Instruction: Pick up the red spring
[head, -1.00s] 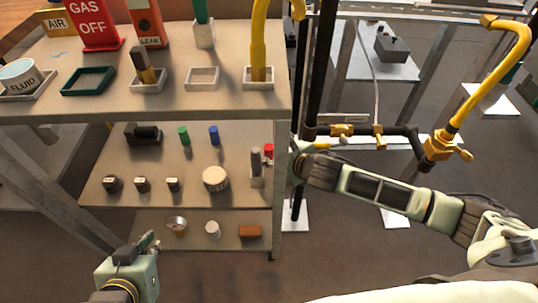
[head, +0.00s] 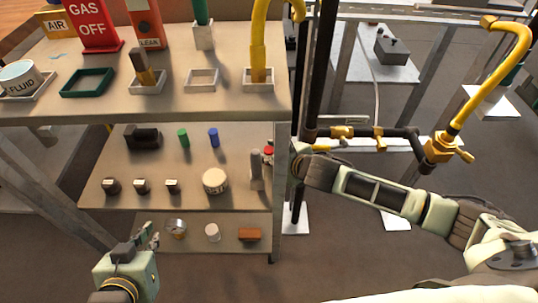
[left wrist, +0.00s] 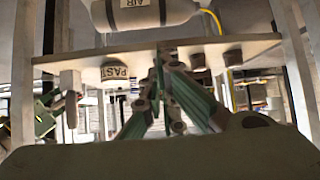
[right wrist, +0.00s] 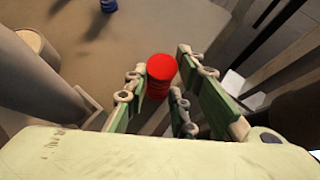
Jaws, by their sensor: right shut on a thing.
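The red spring (right wrist: 162,72) stands upright between the fingers of my right gripper (right wrist: 158,88) in the right wrist view. The gripper is shut on it. In the head view the red spring (head: 268,151) shows as a small red patch on the middle shelf, beside the right post. The post hides much of my right gripper there. My left gripper (head: 152,236) is in front of the shelves at lower left, empty, clear of the spring. Its fingers (left wrist: 162,62) come together in the left wrist view.
The shelf post (head: 281,190) stands close to my right gripper. A grey cylinder (head: 255,165) stands left of the spring. Green (head: 183,138) and blue (head: 213,137) springs and a round white tub (head: 215,181) share the middle shelf (head: 200,203). A pipe with yellow valves (head: 378,132) is at right.

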